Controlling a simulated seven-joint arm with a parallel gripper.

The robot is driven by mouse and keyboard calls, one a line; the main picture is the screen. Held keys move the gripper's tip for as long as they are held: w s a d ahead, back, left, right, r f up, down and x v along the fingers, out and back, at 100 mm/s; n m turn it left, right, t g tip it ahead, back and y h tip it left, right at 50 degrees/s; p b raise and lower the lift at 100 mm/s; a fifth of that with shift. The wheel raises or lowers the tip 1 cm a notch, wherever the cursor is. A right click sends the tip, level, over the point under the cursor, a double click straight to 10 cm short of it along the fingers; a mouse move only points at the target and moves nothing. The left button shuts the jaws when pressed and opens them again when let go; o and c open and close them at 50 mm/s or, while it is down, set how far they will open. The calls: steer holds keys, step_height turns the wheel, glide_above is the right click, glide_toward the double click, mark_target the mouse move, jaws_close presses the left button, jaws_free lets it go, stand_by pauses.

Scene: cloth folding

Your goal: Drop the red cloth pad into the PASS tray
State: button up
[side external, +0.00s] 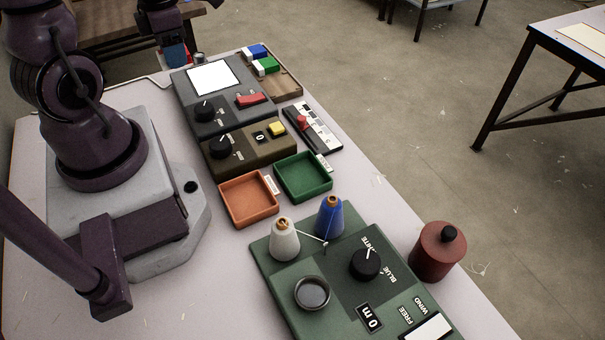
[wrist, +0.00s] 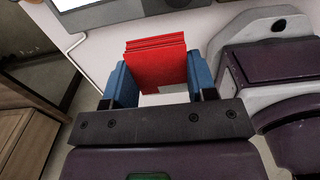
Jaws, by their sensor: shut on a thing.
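My gripper (wrist: 157,78) is shut on the red cloth pad (wrist: 156,58), which stands folded in layers between the two blue fingers in the wrist view. In the side view my gripper (side external: 178,54) is at the top, beyond the far end of the grey panel, and mostly hides the pad. A green tray (side external: 303,196) and an orange tray (side external: 249,222) sit side by side at mid-table. Both look empty. Each has a small white label, too small to read surely. My gripper is well away from both trays.
A grey panel (side external: 209,128) with a red switch and a brown panel (side external: 237,159) with a yellow button stand between gripper and trays. A wooden tray (side external: 285,87) holds blue and green blocks. Nearer are two thread cones (side external: 285,243) on a green machine (side external: 286,302) and a red canister (side external: 436,255).

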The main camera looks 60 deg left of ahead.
steer(key=w+d+f+m, duration=0.1)
steer(key=w+d+m, duration=0.45)
steer(key=d, duration=0.35)
steer(key=w+d+f+m, duration=0.2)
steer(key=w+d+m, duration=0.2)
steer(key=d+m, duration=0.45)
steer(key=w+d+f+m, duration=0.1)
steer(key=w+d+m, duration=0.35)
steer(key=d, duration=0.65)
steer(key=shift+n, duration=0.25)
steer(key=shift+w+a+f, duration=0.1)
steer(key=shift+a+f, duration=0.05)
steer(key=shift+f, duration=1.3)
steer(key=shift+w+a+f, duration=0.1)
steer(key=shift+a+f, duration=0.05)
steer(key=shift+f, duration=1.25)
steer(key=o, duration=1.1)
steer(key=shift+c, duration=0.2)
steer(key=shift+r, duration=0.1)
